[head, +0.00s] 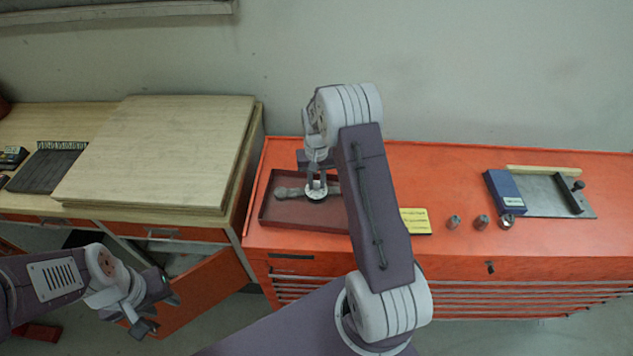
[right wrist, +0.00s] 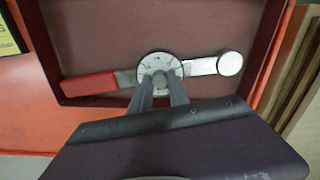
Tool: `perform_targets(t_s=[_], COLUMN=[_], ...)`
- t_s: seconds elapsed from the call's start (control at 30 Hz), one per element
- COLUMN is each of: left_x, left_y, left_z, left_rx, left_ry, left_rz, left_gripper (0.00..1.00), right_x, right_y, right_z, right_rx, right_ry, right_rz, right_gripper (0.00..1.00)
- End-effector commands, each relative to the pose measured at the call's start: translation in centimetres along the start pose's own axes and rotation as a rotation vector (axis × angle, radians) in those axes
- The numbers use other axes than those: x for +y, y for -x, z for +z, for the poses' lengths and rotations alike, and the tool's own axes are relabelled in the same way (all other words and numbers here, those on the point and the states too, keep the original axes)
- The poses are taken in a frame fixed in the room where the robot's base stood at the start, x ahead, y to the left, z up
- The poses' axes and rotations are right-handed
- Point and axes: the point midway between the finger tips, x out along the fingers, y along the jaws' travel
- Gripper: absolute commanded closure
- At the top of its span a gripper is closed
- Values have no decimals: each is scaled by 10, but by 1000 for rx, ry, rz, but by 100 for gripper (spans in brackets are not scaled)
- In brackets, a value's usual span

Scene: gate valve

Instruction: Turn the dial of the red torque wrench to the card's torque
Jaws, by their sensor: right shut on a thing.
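The red torque wrench (right wrist: 90,85) lies in a dark red tray (right wrist: 110,30) on the orange cabinet. Its red handle points left in the right wrist view and its round silver end points right. The white dial (right wrist: 160,65) with dark marks is at its middle; the marks are too small to read. My right gripper (right wrist: 161,82) is shut on the dial from above. In the head view my right gripper (head: 316,185) covers part of the dial. A yellow card (head: 414,221) lies right of the tray, its text unreadable. My left gripper (head: 158,311) is open and empty, low at left.
A blue box (head: 504,191) and a metal plate (head: 545,195) lie further right. A wooden board (head: 160,150) rests on the left bench. An open orange cabinet door (head: 205,292) is near my left gripper.

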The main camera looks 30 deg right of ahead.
Motion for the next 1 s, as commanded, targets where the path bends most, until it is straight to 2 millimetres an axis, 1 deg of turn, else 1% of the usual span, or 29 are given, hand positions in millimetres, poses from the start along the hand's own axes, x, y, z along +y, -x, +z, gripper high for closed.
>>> perform_targets(t_s=[0.03, 0.2, 0.4, 0.93, 0.97, 1.0], left_x=[0, 0, 0, 0, 0, 0], left_y=[-1, -1, -1, -1, -1, -1], left_z=[0, 0, 0, 0, 0, 0], left_rx=[0, 0, 0, 0, 0, 0], left_ry=[0, 0, 0, 0, 0, 0], left_rz=[0, 0, 0, 0, 0, 0], left_gripper=[64, 64, 64, 64, 64, 64], right_x=[0, 0, 0, 0, 0, 0], right_y=[-3, -3, -3, -3, -3, -3], right_z=[2, 3, 3, 3, 3, 3], right_rx=[-8, -8, -9, -9, -9, -9], right_ry=[-27, -111, -168, -190, -190, -190], right_rz=[1, 1, 2, 2, 2, 2], right_gripper=[100, 100, 100, 100, 76, 64])
